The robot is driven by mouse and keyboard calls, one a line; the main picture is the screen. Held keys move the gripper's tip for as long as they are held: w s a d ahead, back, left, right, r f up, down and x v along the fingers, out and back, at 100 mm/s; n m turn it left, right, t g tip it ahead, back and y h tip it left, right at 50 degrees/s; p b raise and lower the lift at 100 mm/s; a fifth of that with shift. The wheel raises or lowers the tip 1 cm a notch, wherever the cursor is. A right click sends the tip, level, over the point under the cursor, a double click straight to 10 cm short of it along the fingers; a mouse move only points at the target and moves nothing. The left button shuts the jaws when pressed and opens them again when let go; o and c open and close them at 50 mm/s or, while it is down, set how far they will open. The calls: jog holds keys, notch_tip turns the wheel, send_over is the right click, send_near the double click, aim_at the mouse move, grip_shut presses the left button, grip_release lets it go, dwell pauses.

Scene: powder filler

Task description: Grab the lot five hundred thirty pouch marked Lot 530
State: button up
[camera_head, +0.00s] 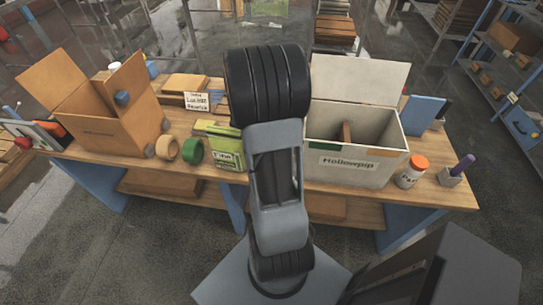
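A green pouch-like packet (226,155) with a pale label stands on the workbench, just left of my arm. Its large print seems to begin with "Fin"; the smaller print is not readable. A white card (197,101) with a few lines of dark print stands behind it; its middle line seems to begin with "Lot", but the number is not clear. I cannot tell for sure which thing is the Lot 530 pouch. My arm rises in the middle of the view and hides part of the bench. My gripper does not show.
On the workbench (440,190) are an open cardboard box (110,125), tan tape (167,148), green tape (192,151), an open white bin (345,165), an orange-lidded jar (411,172) and a pen holder (450,178). Shelves (510,70) stand at the far right.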

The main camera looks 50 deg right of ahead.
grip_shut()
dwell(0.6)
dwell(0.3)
